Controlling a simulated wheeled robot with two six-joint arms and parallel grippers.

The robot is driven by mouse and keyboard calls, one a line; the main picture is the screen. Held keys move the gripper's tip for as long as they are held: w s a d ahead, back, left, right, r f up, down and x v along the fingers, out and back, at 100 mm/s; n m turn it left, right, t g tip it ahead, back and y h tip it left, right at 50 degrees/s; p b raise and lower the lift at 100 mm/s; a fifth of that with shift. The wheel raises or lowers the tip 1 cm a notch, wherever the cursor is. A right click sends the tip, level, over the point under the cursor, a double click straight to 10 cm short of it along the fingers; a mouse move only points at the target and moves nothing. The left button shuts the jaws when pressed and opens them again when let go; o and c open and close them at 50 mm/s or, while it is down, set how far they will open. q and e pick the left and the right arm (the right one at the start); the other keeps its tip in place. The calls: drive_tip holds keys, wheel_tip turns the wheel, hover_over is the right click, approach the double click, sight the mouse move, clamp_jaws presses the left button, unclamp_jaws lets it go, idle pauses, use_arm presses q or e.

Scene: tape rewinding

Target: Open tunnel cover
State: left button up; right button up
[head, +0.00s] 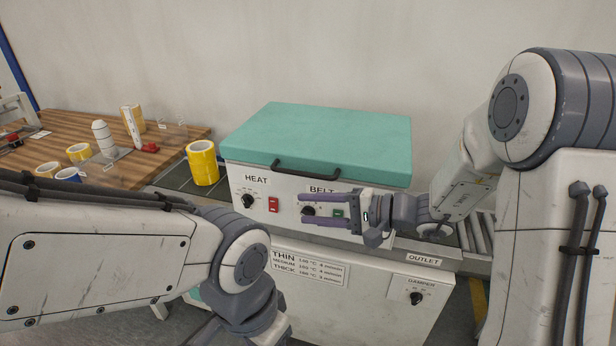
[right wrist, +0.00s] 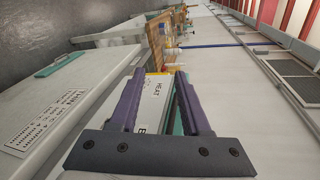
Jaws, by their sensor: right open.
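The tunnel cover (head: 318,140) is a teal lid lying flat and closed on top of the white machine (head: 300,222). A dark bar handle (head: 305,172) runs along its front edge. My right gripper (head: 302,208) is open and empty, its purple fingers pointing left in front of the BELT panel, below the handle. In the right wrist view the open fingers (right wrist: 158,75) show with the HEAT panel (right wrist: 156,88) and a strip of the teal cover beyond them. My left arm crosses the lower left of the head view; its gripper is out of view.
Yellow tape rolls (head: 202,163) stand at the machine's left end. A wooden table (head: 55,128) at left holds more rolls and bottle-like items. A roller conveyor (head: 476,236) is at the right, partly behind my right arm. The wall is behind the machine.

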sight(315, 177)
drive_tip(key=w+d+m+t+h, duration=0.1)
drive_tip(key=w+d+m+t, duration=0.2)
drive_tip(key=w+d+t, duration=0.3)
drive_tip(key=shift+g, duration=0.4)
drive_tip(key=p+x, duration=0.1)
drive_tip(key=x, duration=0.5)
drive_tip(key=w+d+p+x, duration=0.1)
drive_tip(key=x, duration=0.3)
drive_tip(key=shift+w+p, duration=0.1)
drive_tip(key=shift+p, duration=0.2)
clamp_jaws()
